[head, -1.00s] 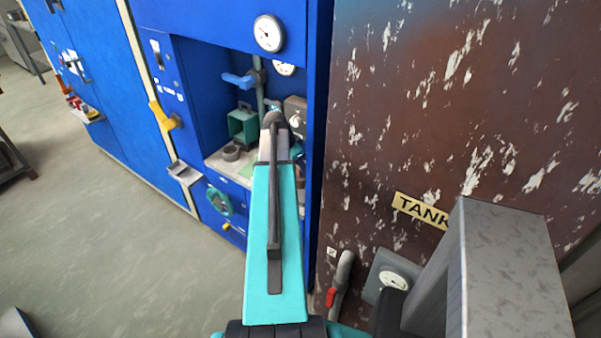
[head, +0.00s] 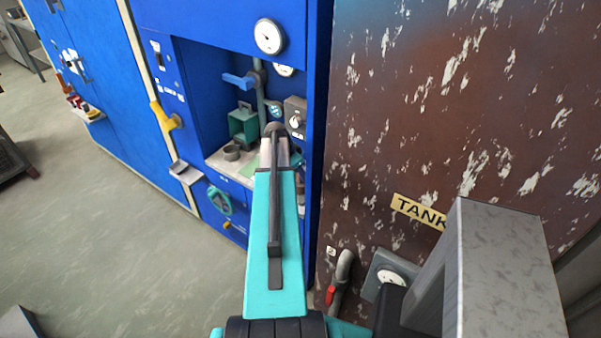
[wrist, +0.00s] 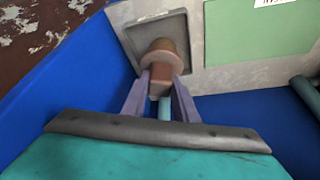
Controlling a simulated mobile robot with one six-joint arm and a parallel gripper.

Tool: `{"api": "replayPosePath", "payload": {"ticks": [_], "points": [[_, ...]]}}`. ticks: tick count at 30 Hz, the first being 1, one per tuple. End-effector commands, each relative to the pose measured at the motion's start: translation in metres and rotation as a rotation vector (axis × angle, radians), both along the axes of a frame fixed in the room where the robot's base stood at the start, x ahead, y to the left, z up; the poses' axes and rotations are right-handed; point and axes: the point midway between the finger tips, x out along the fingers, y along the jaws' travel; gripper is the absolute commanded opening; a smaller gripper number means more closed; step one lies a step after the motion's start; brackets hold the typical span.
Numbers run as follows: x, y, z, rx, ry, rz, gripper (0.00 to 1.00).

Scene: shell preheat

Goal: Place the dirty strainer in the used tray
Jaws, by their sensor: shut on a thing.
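My gripper (wrist: 161,86) is shut on a brown, rounded piece with a wider collar, which I take for the dirty strainer (wrist: 160,58). The strainer shows between and beyond the two fingers in the wrist view. Behind it is a shallow grey square tray (wrist: 130,36) with a raised rim, likely the used tray. The strainer overlaps the tray in this view; I cannot tell whether it touches the tray floor.
A green mat (wrist: 255,32) lies beside the tray, with a partly cut-off white label (wrist: 275,2). Blue walls enclose the alcove. In the head view a teal box (head: 243,125), a grey ring-shaped cup (head: 232,152) and a blue lever (head: 238,80) are left of my arm.

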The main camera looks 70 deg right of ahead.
Motion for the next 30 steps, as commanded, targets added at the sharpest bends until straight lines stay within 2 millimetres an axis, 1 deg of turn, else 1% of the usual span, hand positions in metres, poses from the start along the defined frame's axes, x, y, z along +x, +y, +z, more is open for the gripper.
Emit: {"api": "replayPosePath", "payload": {"ticks": [11, 12, 14, 15, 25, 30], "points": [[-0.0002, -0.0001, -0.0037, 0.000, 0.000, 0.000, 0.00], [-0.0001, 0.0000, -0.0039, 0.000, 0.000, 0.000, 0.28], [-0.0001, 0.0000, -0.0030, 0.000, 0.000, 0.000, 0.38], [-0.0002, 0.0001, -0.0030, 0.000, 0.000, 0.000, 0.45], [-0.0001, 0.0000, -0.0026, 0.000, 0.000, 0.000, 0.45], [-0.0001, 0.0000, 0.0017, 0.000, 0.000, 0.000, 0.45]]}}
